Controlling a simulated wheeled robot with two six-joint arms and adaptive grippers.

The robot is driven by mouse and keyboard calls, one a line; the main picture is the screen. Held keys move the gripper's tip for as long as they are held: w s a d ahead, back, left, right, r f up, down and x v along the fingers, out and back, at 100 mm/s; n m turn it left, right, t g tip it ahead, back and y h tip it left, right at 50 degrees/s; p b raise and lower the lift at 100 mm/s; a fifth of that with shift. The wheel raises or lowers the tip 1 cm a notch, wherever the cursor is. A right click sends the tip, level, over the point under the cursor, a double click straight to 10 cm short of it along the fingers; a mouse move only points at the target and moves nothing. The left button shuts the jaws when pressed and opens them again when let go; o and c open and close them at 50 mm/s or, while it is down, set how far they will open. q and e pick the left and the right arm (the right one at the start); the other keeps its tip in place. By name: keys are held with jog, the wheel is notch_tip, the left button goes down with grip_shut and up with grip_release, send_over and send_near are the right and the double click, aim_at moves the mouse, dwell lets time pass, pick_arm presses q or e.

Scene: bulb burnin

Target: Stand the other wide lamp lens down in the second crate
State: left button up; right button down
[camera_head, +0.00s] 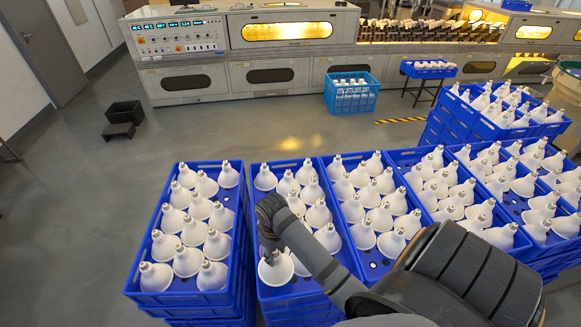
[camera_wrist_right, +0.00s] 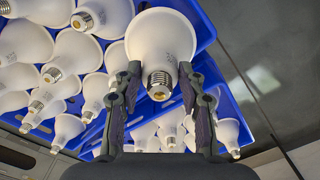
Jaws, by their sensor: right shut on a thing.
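A white wide lamp (camera_head: 276,270) with a metal screw base sits lens down at the near left corner of the second crate (camera_head: 305,300). My right gripper (camera_head: 268,246) is over this corner, its fingers closed around the lamp's neck. In the right wrist view, the lamp (camera_wrist_right: 161,40) is between the fingers of the gripper (camera_wrist_right: 158,88), its screw base towards the camera. I cannot tell whether the lens rests on the crate floor. Other lamps (camera_head: 318,215) stand lens down in rows behind it. My left gripper is not in view.
The first crate (camera_head: 140,265) to the left is filled with upright lamps. A third crate (camera_head: 372,265) with lamps adjoins on the right, with more crates beyond. Bare blue crate floor shows right of the held lamp. Grey floor lies open at the left.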

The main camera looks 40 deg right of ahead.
aim_at(280, 270)
jog(key=f, duration=0.1)
jog(key=s+f, duration=0.1)
jog(key=a+f+p, duration=0.1)
jog(key=f, duration=0.1)
jog(key=shift+s, duration=0.3)
jog(key=f, duration=0.4)
jog(key=shift+s+d+f+p, duration=0.15)
jog(key=shift+d+f+p, duration=0.15)
jog(key=shift+f+p, duration=0.05)
jog(key=shift+f, duration=0.3)
jog(key=shift+w+f, duration=0.1)
jog(key=shift+w, duration=0.2)
jog(key=c, duration=0.8)
grip_release()
jog(key=shift+w+a, duration=0.3)
jog(key=shift+d+r, duration=0.15)
jog(key=shift+r, duration=0.3)
notch_tip(280, 270, up, 10)
jog(key=shift+r+b, duration=0.2)
jog(key=shift+b, duration=0.7)
jog(key=shift+d+r, duration=0.15)
jog(key=shift+r, duration=0.4)
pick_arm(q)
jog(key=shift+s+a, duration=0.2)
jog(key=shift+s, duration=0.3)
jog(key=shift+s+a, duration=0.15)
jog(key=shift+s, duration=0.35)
